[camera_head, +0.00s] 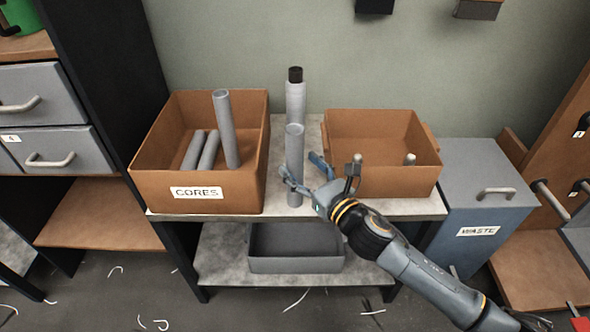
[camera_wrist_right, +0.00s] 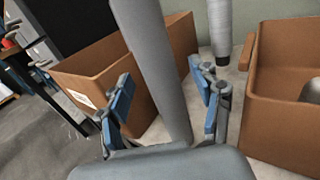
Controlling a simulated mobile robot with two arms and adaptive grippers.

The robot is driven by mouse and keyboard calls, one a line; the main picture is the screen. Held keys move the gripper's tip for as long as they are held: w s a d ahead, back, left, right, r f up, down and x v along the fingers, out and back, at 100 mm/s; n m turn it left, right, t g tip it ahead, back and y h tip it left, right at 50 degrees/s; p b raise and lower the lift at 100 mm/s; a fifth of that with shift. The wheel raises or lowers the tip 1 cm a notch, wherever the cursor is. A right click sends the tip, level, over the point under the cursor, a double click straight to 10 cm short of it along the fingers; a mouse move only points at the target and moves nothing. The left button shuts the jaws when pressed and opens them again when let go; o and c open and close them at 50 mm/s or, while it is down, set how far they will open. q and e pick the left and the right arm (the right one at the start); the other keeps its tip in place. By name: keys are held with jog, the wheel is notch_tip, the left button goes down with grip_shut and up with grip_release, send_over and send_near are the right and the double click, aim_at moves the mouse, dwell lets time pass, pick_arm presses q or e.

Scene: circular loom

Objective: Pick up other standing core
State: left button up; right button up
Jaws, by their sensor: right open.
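A grey standing core (camera_head: 294,165) is upright on the table between the two brown boxes. It also shows in the right wrist view (camera_wrist_right: 157,60), between the open fingers. Behind it stands a taller light-grey bobbin with a dark top (camera_head: 296,95), also in the right wrist view (camera_wrist_right: 221,30). Another grey core (camera_head: 226,128) stands tilted in the box labelled CORES (camera_head: 160,180), beside two cores lying down (camera_head: 201,150). My right gripper (camera_head: 303,172) is open, its blue-padded fingers (camera_wrist_right: 165,105) on either side of the standing core. My left gripper is not in view.
A second brown box (camera_head: 375,182) stands to the right, with small grey pieces showing inside. A grey WASTE bin (camera_head: 480,215) is beside the table. A grey tray (camera_head: 296,264) sits on the lower shelf. White scraps lie on the floor.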

jog(key=x, duration=0.2)
jog(key=shift+w+a, duration=0.3)
jog(key=shift+w, duration=0.05)
jog(key=shift+c, duration=1.1)
jog(key=c, duration=1.1)
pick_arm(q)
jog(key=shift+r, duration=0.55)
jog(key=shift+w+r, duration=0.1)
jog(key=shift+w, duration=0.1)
pick_arm(e)
jog(key=shift+r, duration=0.1)
